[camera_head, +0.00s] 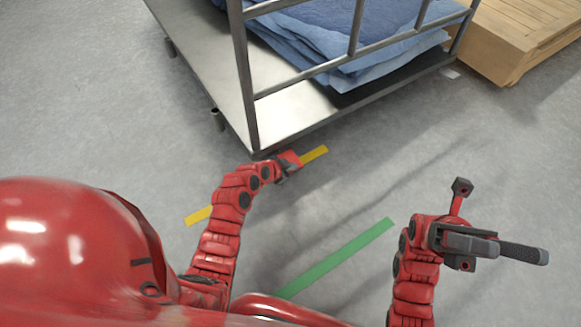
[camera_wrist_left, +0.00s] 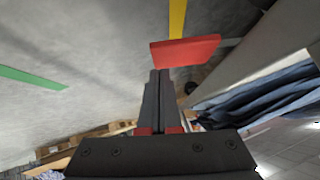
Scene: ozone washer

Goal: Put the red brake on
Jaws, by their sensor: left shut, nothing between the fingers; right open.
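The red brake is a flat red pedal (camera_wrist_left: 185,51) just ahead of my left fingertips in the left wrist view. In the head view the red pedal (camera_head: 290,158) shows at the near lower corner of the metal cart (camera_head: 290,115). My left gripper (camera_head: 286,171) is at the pedal, low by the floor. In the left wrist view its two dark fingers (camera_wrist_left: 160,75) are shut together with nothing between them. Their tips overlap the pedal's lower edge in the picture; I cannot tell whether they touch it. My right gripper (camera_head: 512,249) is open and empty, away from the cart.
Folded blue cloth (camera_head: 345,70) lies on the cart, behind its rails. A wooden pallet (camera_head: 520,35) stands at the upper right. A yellow strip (camera_head: 314,155) and a green strip (camera_head: 340,257) mark the floor.

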